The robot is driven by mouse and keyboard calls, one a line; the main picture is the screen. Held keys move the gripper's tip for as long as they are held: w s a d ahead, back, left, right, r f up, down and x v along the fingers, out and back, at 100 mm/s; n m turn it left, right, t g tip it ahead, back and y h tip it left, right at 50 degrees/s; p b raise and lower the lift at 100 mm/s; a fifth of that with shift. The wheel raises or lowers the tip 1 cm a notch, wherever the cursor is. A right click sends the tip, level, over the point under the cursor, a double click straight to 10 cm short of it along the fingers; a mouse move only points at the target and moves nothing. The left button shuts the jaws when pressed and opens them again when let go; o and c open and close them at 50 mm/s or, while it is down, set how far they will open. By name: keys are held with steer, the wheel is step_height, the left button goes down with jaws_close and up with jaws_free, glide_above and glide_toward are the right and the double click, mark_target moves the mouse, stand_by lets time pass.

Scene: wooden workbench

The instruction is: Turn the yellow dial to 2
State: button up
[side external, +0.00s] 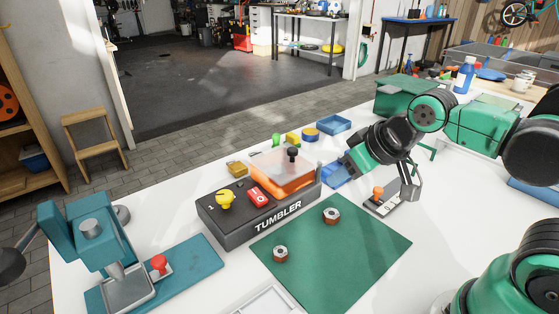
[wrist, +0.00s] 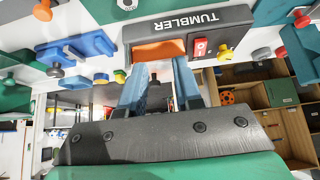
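The yellow dial (side external: 225,199) sits on top of the dark grey tumbler box (side external: 240,234), at its left end. A mark like a 1 is beside it; which number its pointer faces is too small to tell. The dial also shows in the wrist view (wrist: 225,55), right of the red switch (wrist: 200,47). My gripper (side external: 337,175) is beyond the box's right end, apart from the dial. In the wrist view its blue fingers (wrist: 160,68) are apart with nothing between them, in front of the orange cover (wrist: 158,50).
The orange see-through cover (side external: 280,172) with a black knob rises beside the red switch (side external: 258,197). A green mat (side external: 335,250) with two hex nuts lies in front. A teal press (side external: 95,240) stands left. Small coloured blocks and a blue tray (side external: 334,124) are behind.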

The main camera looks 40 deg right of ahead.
steer(key=o, duration=0.6)
steer(key=shift+w+a+r+n+g, duration=0.2)
steer(key=shift+w+a+r+n, duration=0.05)
steer(key=shift+w+r, duration=0.25)
steer(key=shift+w+a+r+n+g, duration=0.25)
steer(key=shift+w+r, duration=0.1)
steer(key=shift+w, duration=0.2)
steer(key=n+g, duration=0.6)
steer(key=n, duration=0.2)
glide_above(224, 194)
step_height(224, 194, down, 3)
steer(key=shift+s+d+f, duration=0.15)
steer(key=shift+f, duration=0.05)
steer(key=shift+a+f, duration=0.2)
steer(key=shift+f, duration=0.35)
step_height(224, 194, down, 5)
steer(key=shift+r, duration=0.1)
jaws_close()
